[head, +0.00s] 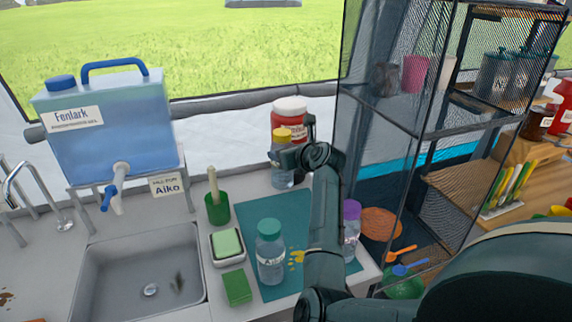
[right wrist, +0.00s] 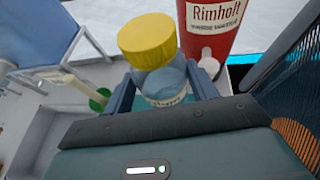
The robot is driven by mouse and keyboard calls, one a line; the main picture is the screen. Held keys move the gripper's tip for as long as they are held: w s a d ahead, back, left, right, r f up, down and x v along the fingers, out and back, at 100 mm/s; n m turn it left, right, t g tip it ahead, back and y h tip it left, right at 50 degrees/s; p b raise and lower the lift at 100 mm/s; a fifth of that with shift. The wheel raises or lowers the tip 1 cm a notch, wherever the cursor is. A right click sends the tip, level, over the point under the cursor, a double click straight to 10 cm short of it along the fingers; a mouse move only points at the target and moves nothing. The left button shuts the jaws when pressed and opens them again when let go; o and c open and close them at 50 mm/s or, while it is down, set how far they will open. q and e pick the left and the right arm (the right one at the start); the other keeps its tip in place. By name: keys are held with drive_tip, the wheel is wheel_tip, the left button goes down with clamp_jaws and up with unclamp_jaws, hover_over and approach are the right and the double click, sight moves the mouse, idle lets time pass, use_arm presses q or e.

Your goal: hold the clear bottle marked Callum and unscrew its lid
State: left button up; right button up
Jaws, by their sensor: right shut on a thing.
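A clear bottle (head: 282,179) with a yellow lid (head: 282,135) stands upright at the back of the counter. My right gripper (head: 287,156) is shut on this bottle below its lid. In the right wrist view the yellow lid (right wrist: 147,40) is on the bottle, and the jaws are on both sides of the clear body (right wrist: 160,80). Its label is partly hidden and I cannot read the name. A green-lidded clear bottle (head: 270,258) stands nearer, its label starting with A. A purple-lidded bottle (head: 351,236) is partly hidden behind my right arm. My left gripper is not in view.
A red Rimholt container (right wrist: 210,28) with a white lid (head: 290,105) stands behind the held bottle. A mesh shelf (head: 385,130) stands right.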

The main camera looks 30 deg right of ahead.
drive_tip(key=shift+r, duration=0.15)
drive_tip(key=o, duration=0.4)
drive_tip(key=c, duration=0.7)
drive_tip(key=shift+c, duration=0.2)
